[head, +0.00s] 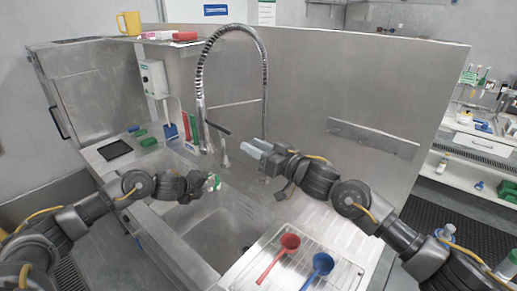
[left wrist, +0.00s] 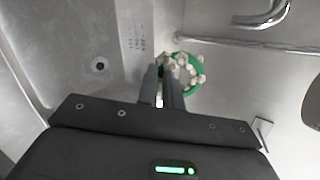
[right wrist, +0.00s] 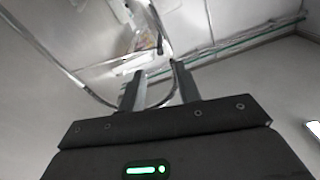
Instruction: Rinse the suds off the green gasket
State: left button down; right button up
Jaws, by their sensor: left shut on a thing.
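The green gasket (left wrist: 186,72) is a ring with whitish suds clumped on it. My left gripper (left wrist: 163,72) is shut on its near left edge. In the head view the gasket (head: 215,181) shows small at the tips of my left gripper (head: 206,183), above the sink basin (head: 208,218). My right gripper (head: 252,148) is open and empty, its fingers apart, also in the right wrist view (right wrist: 158,78). The spray faucet's coiled hose (head: 200,75) arches over the back of the sink. No water is visible.
A red scoop (head: 287,243) and a blue scoop (head: 321,264) lie on the drainboard rack (head: 300,268) at the front right. Brushes (head: 187,128) stand behind the sink at left. A steel wall (head: 340,80) closes the back.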

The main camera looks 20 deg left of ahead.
aim_at(222, 130)
jog(key=shift+s+d, duration=0.15)
jog(key=shift+d, duration=0.25)
jog(key=shift+r, duration=0.1)
jog(key=shift+c, duration=1.2)
jog(key=r, duration=0.1)
jog(key=s+a+r+n, duration=0.1)
jog(key=r, duration=0.1)
jog(key=shift+s+a+g, duration=0.1)
jog(key=shift+g, duration=0.3)
jog(key=c, duration=0.5)
jog(key=s+a+r+n, duration=0.1)
jog(key=s+r+n, duration=0.1)
jog(key=shift+s+a, duration=0.35)
grip_shut()
jog(key=s+a+n+t+h, duration=0.2)
jog(key=s+n, duration=0.2)
jog(key=n, duration=0.2)
jog(key=shift+w+a+f+n+t+h, duration=0.1)
jog(key=shift+w+a+f+n+t, duration=0.25)
jog(key=shift+w+a, duration=1)
jog(key=shift+w+a+f+n+t+h, duration=0.15)
jog(key=shift+w+a+f+n, duration=0.55)
jog(key=shift+w, duration=1.05)
jog(key=shift+w+a+f+n+t+h, duration=0.1)
jog(key=shift+w+a+f+t, duration=0.25)
jog(key=shift+w+a, duration=1.1)
